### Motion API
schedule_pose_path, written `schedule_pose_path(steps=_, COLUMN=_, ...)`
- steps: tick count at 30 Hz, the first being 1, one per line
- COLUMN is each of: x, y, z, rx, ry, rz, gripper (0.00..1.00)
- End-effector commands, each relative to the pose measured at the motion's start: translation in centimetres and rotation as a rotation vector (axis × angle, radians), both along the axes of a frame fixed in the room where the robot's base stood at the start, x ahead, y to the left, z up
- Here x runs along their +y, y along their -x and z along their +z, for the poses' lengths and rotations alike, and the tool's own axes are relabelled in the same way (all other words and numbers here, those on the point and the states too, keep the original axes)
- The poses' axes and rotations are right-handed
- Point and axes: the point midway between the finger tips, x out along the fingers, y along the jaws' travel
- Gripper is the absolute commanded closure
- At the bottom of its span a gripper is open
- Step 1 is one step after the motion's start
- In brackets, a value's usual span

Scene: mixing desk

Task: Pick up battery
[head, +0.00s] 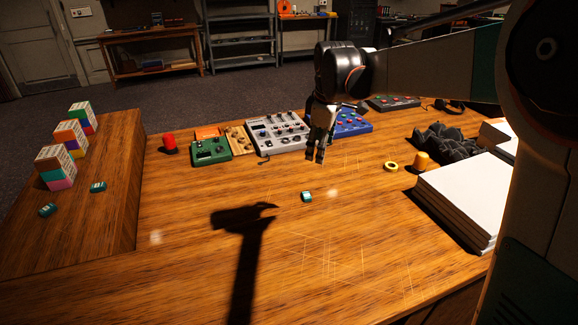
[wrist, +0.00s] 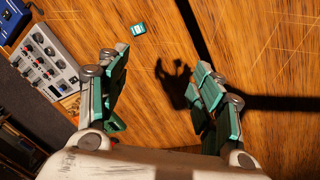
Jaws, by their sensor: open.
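A small teal and white block (head: 306,196), which looks like a battery, lies alone on the middle of the desk. In the wrist view it (wrist: 138,28) lies at the top, a little left of centre. Two similar small teal blocks lie on the raised left part of the desk, one nearer (head: 47,209) and one farther (head: 97,187). My gripper (head: 318,152) hangs above the desk, beyond the middle block in the head view. Its fingers (wrist: 161,62) are spread wide with nothing between them; the block is apart from them, beyond the fingertips.
A grey mixer (head: 278,133), green box (head: 210,151) and blue box (head: 350,123) stand behind. A red cylinder (head: 169,143) stands left. Yellow tape (head: 391,167), an orange cylinder (head: 421,160) and a paper stack (head: 470,190) are right. The desk around the middle block is clear.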

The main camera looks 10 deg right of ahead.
Motion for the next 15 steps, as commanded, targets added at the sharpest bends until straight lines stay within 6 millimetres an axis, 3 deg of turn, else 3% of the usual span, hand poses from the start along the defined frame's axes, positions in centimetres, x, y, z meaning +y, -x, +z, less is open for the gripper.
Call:
schedule_pose_path(steps=1, x=0.0, y=-1.8, z=-1.1, rx=0.017, ry=0.010, rz=0.045, gripper=0.40)
schedule_pose_path(steps=6, x=0.2, y=-6.4, z=-4.9, rx=0.083, ry=0.041, rz=0.215, gripper=0.40)
schedule_pose_path(steps=15, x=0.4, y=-12.4, z=-12.6, rx=0.183, ry=0.068, rz=0.490, gripper=0.40)
